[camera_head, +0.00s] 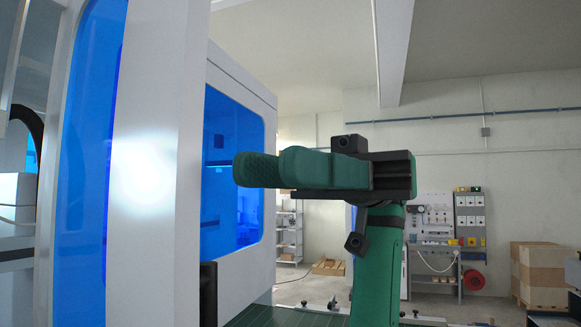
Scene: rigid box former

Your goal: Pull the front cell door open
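A tall white frame (155,170) with a tinted blue window (86,150) stands close on the left; it looks like the front cell door, seen at a steep angle. I cannot tell whether it stands ajar. A dark upright bar, perhaps its handle (208,293), shows at the frame's lower right edge, cut off by the picture's bottom. My gripper (256,169), with green padded fingers, points left in mid-air, above and to the right of that bar. The fingers overlap in this view, so their gap is hidden. Nothing shows held in them.
The white cell side with a blue window (228,170) stretches behind my gripper. A dark green surface (290,317) lies low in front. Farther back are a metal shelf (289,235), a tool panel (470,215) and stacked cardboard boxes (540,272) at right. Open air surrounds my arm on the right.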

